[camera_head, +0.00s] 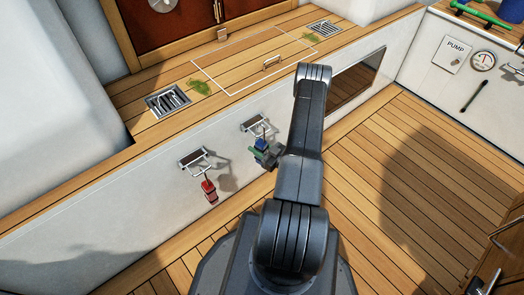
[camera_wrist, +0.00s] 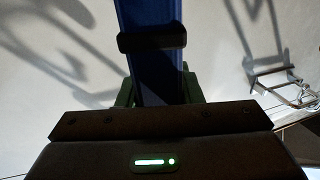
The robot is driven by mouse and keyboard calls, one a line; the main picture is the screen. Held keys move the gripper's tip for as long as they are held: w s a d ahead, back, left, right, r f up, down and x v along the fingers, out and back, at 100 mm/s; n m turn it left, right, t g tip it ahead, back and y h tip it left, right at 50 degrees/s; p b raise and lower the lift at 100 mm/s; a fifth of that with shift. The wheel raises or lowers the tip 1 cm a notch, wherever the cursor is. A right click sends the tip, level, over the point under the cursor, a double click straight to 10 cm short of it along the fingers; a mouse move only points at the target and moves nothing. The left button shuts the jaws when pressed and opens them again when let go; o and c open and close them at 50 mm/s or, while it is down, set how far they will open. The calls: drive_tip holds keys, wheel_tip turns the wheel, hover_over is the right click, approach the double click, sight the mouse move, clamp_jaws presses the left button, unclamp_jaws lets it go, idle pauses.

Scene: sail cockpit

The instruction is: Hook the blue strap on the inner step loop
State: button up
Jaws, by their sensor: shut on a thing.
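My gripper (camera_head: 264,156) is shut on the blue strap (camera_head: 261,143) at the white step wall, with its green fingers on either side. In the wrist view the blue strap (camera_wrist: 152,75) runs up from between the green fingers (camera_wrist: 158,92) and passes through a dark band. The right step loop (camera_head: 252,124) is a metal bracket with a wire loop, just above the strap. Whether the strap's hook is around that loop or only beside it, I cannot tell. The left step loop (camera_head: 193,158) has a red strap (camera_head: 209,191) hanging below it.
A bracket with a wire loop (camera_wrist: 272,78) shows at the right of the wrist view. Above the wall is a wooden ledge with a drain grate (camera_head: 167,101) and a hatch handle (camera_head: 272,63). Open deck (camera_head: 400,190) lies to the right of my arm.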

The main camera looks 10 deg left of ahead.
drive_tip(key=shift+f+b, duration=1.55)
drive_tip(key=shift+f, duration=0.25)
drive_tip(key=o, duration=1.3)
drive_tip(key=shift+c, duration=0.2)
drive_tip(key=p+v, duration=0.2)
drive_tip(key=v, duration=1.2)
drive_tip(key=shift+p, duration=0.3)
drive_tip(key=shift+w+a, duration=0.1)
drive_tip(key=shift+w, duration=0.05)
drive_tip(key=shift+b+x, duration=1.3)
drive_tip(key=shift+x, duration=5.45)
